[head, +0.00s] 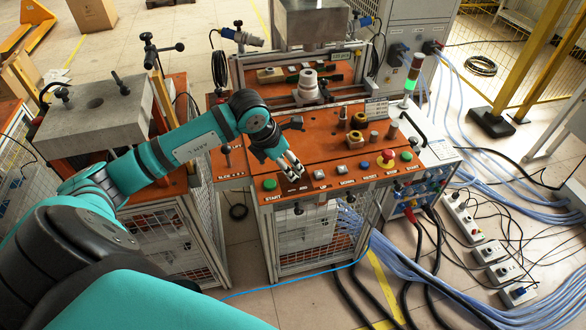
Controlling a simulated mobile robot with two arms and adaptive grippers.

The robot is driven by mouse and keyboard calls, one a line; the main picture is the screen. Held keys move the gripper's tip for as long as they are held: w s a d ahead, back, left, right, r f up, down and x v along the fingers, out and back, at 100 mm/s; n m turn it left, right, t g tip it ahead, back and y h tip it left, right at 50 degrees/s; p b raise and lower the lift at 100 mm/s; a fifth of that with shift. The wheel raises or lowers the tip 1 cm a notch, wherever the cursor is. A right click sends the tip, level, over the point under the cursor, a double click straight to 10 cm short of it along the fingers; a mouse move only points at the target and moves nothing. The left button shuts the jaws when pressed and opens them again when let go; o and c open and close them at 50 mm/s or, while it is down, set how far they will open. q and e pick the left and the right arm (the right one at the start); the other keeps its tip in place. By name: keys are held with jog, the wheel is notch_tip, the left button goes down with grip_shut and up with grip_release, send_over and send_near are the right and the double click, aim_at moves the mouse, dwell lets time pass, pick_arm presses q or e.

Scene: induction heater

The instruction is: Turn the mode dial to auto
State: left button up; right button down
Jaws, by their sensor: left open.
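My left gripper (294,172) reaches down over the front control panel of the orange-topped machine (330,146). It is open, with its fingertips close above the panel between the green START button (269,184) and the UP button (318,175). A dark label or fitting (296,188) shows just below the fingertips. The mode dial is not clearly visible; the gripper may cover it. I cannot tell whether the fingers touch anything or where the dial points. My right gripper is not in view.
Right along the panel are the DOWN button (341,170), a reset button (364,166), a red emergency stop (387,157) and another green button (406,156). A grey block (95,112) on a stand is at left. Cables (440,270) cover the floor at right.

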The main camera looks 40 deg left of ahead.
pick_arm(q)
jog(key=p+x, duration=0.1)
jog(key=x, duration=0.5)
jog(key=shift+c, duration=0.4)
grip_shut()
jog(key=shift+a+f+m+b, duration=0.1)
jog(key=shift+f+m+b, duration=0.1)
jog(key=shift+m+b, duration=0.65)
jog(key=m+g+h+b, duration=0.1)
jog(key=m+b, duration=0.2)
jog(key=b, duration=0.1)
jog(key=m+g+h+b, duration=0.1)
jog(key=m+b, duration=0.2)
jog(key=b, duration=0.1)
jog(key=shift+w+a+h, duration=0.1)
jog(key=shift+w+h, duration=0.1)
jog(key=shift+h, duration=0.1)
jog(key=shift+w+r+m+g+b, duration=0.1)
jog(key=shift+m+g+b, duration=0.25)
jog(key=shift+m+b, duration=0.65)
jog(key=shift+r+m+g+b, duration=0.1)
jog(key=shift+m+g+b, duration=0.25)
jog(key=shift+m+b, duration=0.6)
jog(key=shift+m+h, duration=0.3)
jog(key=shift+o, duration=0.4)
grip_release()
